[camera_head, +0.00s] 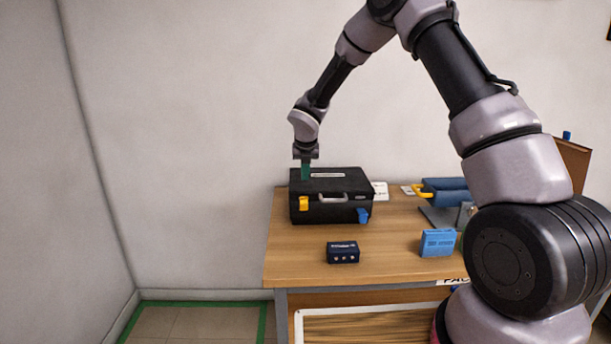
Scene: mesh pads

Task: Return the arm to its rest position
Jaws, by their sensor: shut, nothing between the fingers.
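My arm arches from the lower right of the head view up past the top edge and down to the left. My gripper (305,172) points down at the left part of the lid of a black case (333,194). Its green fingers are together with nothing held. I cannot tell whether the fingertips touch the lid or are just above or behind it. The case is closed, with a grey handle, a yellow latch on the left and a blue latch on the right.
White cards lie behind. A wall stands close behind the table. Green tape (262,322) marks the floor at left.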

